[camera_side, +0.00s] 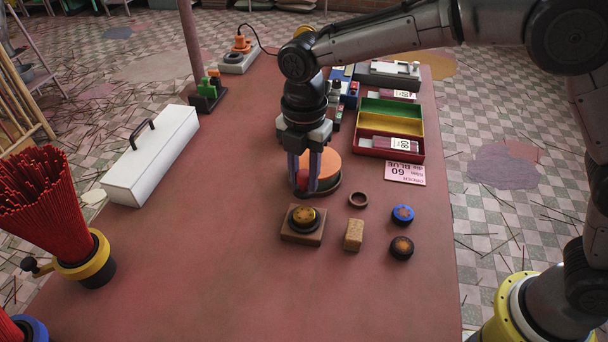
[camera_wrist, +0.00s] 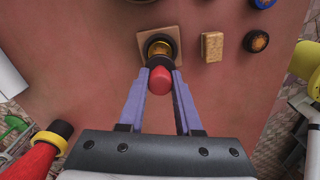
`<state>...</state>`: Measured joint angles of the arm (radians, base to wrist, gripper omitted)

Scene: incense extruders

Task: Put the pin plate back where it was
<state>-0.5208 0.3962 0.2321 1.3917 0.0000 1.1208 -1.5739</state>
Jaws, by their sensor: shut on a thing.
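My gripper (camera_side: 305,190) points down over the middle of the table, its two bluish fingers closed on a small piece with a red rounded knob (camera_side: 303,178). In the wrist view the fingertips (camera_wrist: 160,72) pinch this piece; its red knob (camera_wrist: 160,83) faces the camera and a dark round part (camera_wrist: 160,62) shows beyond it. It looks like the pin plate, but its underside is hidden. Just in front of it, a square wooden block (camera_side: 288,237) lies on the table with a dark-rimmed yellow round piece (camera_side: 303,215) on it. The gap between them is hard to judge.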

